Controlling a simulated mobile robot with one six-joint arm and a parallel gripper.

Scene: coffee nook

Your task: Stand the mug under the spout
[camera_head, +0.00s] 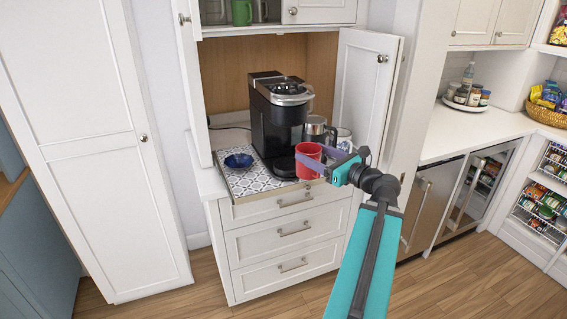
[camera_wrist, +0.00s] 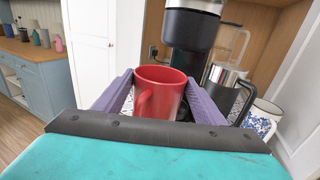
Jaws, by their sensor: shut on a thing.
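The red mug (camera_head: 308,161) is upright between the fingers of my gripper (camera_head: 322,160), in front of the coffee machine. In the wrist view the mug (camera_wrist: 160,92) sits between the two purple fingers, its handle toward the camera. My gripper (camera_wrist: 160,95) is shut on the mug. The black coffee machine (camera_head: 275,120) stands on the patterned tray in the cabinet nook. In the wrist view its dark upper part (camera_wrist: 190,28) rises behind the mug. The mug and gripper hide part of the machine's base, and I cannot tell the exact gap between mug and base.
A blue bowl (camera_head: 238,160) sits left of the machine on the patterned tray (camera_head: 252,182). A steel carafe (camera_head: 315,128) and a blue-and-white mug (camera_head: 344,138) stand to the right; they also show in the wrist view. The open cabinet door (camera_head: 362,95) bounds the right side.

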